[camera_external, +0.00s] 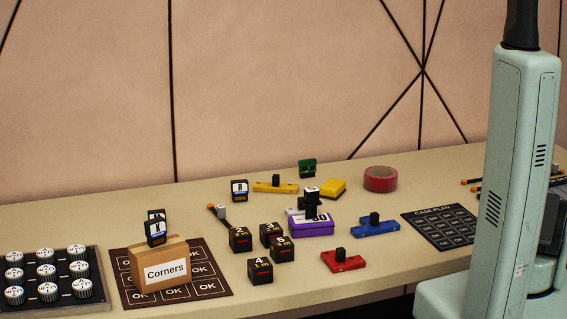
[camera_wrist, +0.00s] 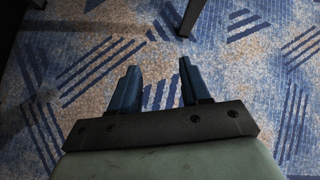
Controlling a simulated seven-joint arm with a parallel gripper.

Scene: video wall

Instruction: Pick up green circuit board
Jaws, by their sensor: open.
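The green circuit board (camera_external: 307,168) stands near the back edge of the table in the external view, small, with dark parts on it. It is right of and behind the yellow bar with the black knob. My gripper (camera_wrist: 158,78) shows in the wrist view with its two blue-grey fingers apart and nothing between them. The gripper does not show in the external view, and the board does not show in the wrist view.
Near the board are a yellow bar (camera_external: 276,187), a yellow block (camera_external: 333,188) and a red tape roll (camera_external: 380,179). In front are a purple box (camera_external: 311,228), several black numbered cubes (camera_external: 260,271), a blue piece (camera_external: 375,227) and a red piece (camera_external: 343,261). A "Corners" box (camera_external: 160,267) stands left.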

